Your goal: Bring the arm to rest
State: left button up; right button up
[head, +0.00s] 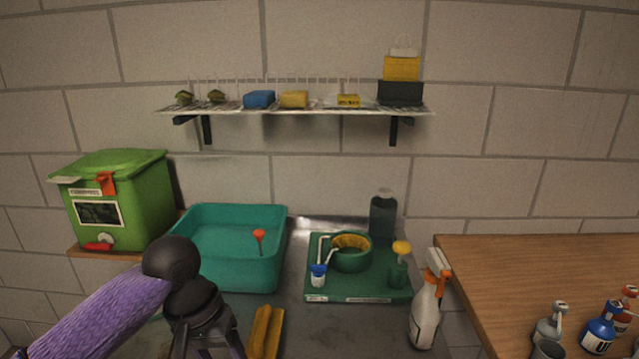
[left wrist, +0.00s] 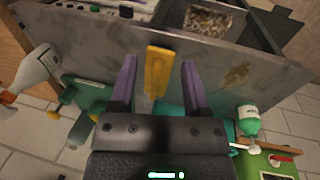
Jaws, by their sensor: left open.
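My left arm, with a purple sleeve, comes in from the lower left in the head view. Its black wrist and gripper (head: 205,325) are in front of the teal basin, at the bottom edge; the fingertips are not clear there. In the left wrist view the left gripper (left wrist: 158,68) is open, with its two purple fingers apart. A yellow piece (left wrist: 158,75) shows in the gap between them; I cannot tell its distance from the fingers. A yellow piece (head: 262,332) also lies just right of the gripper in the head view. My right gripper is not in view.
The teal basin (head: 222,275) is beyond the gripper, with the green bin (head: 140,190) behind at left. A green tray (head: 360,289) holds a pot and small items. A spray bottle (head: 425,315) stands right of it. A wall shelf (head: 300,110) is above.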

pick_arm(q)
jog(key=s+a+f+n+t, duration=0.1)
jog(key=s+a+f, duration=0.1)
jog(key=f, duration=1.2)
jog(key=s+a+f+n+t, duration=0.1)
jog(key=s+f, duration=0.1)
jog(key=f, duration=1.1)
jog(key=s+f+m, duration=0.1)
jog(key=s+f, duration=0.4)
jog(key=s, duration=0.5)
jog(key=s+a+f+m+g+y, duration=0.1)
jog(key=s+f, duration=0.4)
jog(key=s, duration=0.6)
jog(key=s+f+m+y, duration=0.1)
jog(key=s+f, duration=0.3)
jog(key=s, duration=0.7)
jog(key=shift+a+f+m, duration=0.2)
jog(key=shift+f+m, duration=0.2)
jog(key=shift+m, duration=0.1)
